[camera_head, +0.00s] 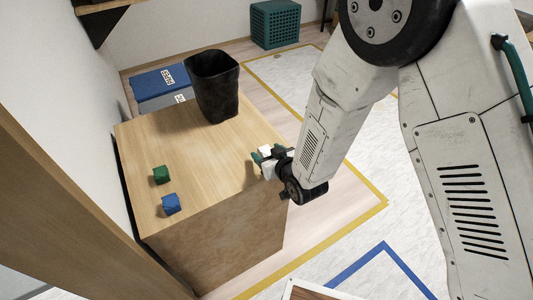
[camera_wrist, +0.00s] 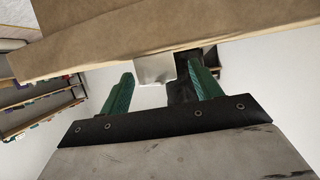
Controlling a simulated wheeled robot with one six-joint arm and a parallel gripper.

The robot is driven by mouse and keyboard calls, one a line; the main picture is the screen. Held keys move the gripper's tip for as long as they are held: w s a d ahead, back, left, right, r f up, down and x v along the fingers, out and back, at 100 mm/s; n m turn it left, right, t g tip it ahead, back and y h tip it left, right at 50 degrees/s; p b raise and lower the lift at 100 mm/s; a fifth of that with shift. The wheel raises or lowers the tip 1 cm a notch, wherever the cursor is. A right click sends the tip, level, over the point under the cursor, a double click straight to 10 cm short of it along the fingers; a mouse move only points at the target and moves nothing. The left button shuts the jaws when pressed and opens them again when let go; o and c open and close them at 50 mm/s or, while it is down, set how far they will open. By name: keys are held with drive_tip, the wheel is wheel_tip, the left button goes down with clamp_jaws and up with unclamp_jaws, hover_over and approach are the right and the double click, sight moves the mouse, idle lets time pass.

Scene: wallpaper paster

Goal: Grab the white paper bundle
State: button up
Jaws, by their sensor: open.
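The white paper bundle (camera_head: 265,150) is a small white piece at the right edge of the wooden cabinet top, partly hidden by my gripper (camera_head: 268,157). In the wrist view the white bundle (camera_wrist: 154,68) shows below the wooden edge, between the two green fingers of my gripper (camera_wrist: 161,72). The fingers stand apart, with a gap on each side of the bundle. I cannot tell how far it is in depth from the fingertips.
The wooden cabinet (camera_head: 215,165) carries a black bin (camera_head: 212,90) at the back, and a green cube (camera_head: 161,174) and blue cube (camera_head: 171,203) at the left. A blue box (camera_head: 160,85) stands behind. A teal crate (camera_head: 275,24) is on the far floor.

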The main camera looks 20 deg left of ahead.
drive_tip(key=shift+x, duration=0.9)
drive_tip(key=c, duration=1)
drive_tip(key=shift+c, duration=0.2)
drive_tip(key=shift+r, duration=0.15)
